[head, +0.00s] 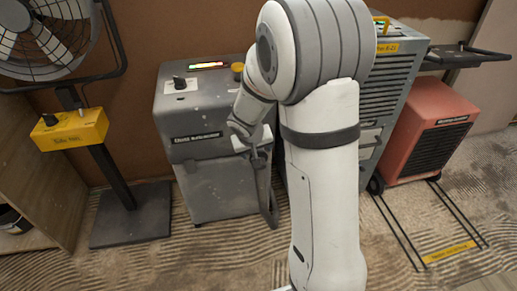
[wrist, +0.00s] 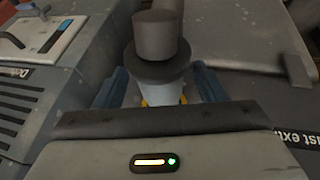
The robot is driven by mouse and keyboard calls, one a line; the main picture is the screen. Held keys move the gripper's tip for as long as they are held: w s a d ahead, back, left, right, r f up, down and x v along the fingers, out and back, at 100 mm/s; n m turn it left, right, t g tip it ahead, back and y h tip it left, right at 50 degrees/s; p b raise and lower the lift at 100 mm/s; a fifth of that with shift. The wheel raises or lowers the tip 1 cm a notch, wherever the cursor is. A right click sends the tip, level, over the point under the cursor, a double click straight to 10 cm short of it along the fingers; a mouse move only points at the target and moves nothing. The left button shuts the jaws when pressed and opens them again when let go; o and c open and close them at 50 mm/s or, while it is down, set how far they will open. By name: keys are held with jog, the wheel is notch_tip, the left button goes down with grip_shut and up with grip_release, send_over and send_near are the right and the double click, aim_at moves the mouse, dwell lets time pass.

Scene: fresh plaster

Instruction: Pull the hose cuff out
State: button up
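The hose cuff, a dark grey cylinder with a wide collar (wrist: 160,67), shows at the top middle of the wrist view, with a pale part below the collar. My gripper (wrist: 160,88) has its blue-grey fingers on either side of it, and small yellow parts show beside the pale part. Whether the fingers press on it is hidden. In the head view my gripper (head: 246,133) is at the front right of the grey dust extractor (head: 217,190), by a white piece (head: 253,139). A dark hose (head: 267,197) hangs below it, partly behind my arm.
A yellow-boxed fan stand (head: 75,130) is on the left. A grey dehumidifier (head: 394,72) stands behind my arm, and a red heater (head: 428,130) to its right. Ridged floor (head: 165,265) lies clear in front of the extractor.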

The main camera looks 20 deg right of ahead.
jog(key=shift+r, duration=0.1)
jog(key=shift+s+a+r, duration=0.15)
jog(key=shift+r, duration=0.2)
jog(key=p+v, duration=0.2)
jog(key=v, duration=0.4)
jog(key=shift+s+r+p, duration=0.2)
jog(key=shift+r+p, duration=0.15)
jog(key=shift+p, duration=0.05)
jog(key=shift+a, duration=0.1)
jog(key=s+r+y+p, duration=0.1)
jog(key=s+r+p, duration=0.6)
jog(key=r, duration=0.4)
jog(key=s+a+r+g+y+p, duration=0.1)
jog(key=s+r+p, duration=0.6)
jog(key=r+p, duration=0.2)
jog(key=s+r+p, duration=0.7)
jog(key=r+p, duration=0.2)
jog(key=r, duration=0.5)
jog(key=shift+s+g+y, duration=0.35)
jog(key=shift+g+y, duration=0.05)
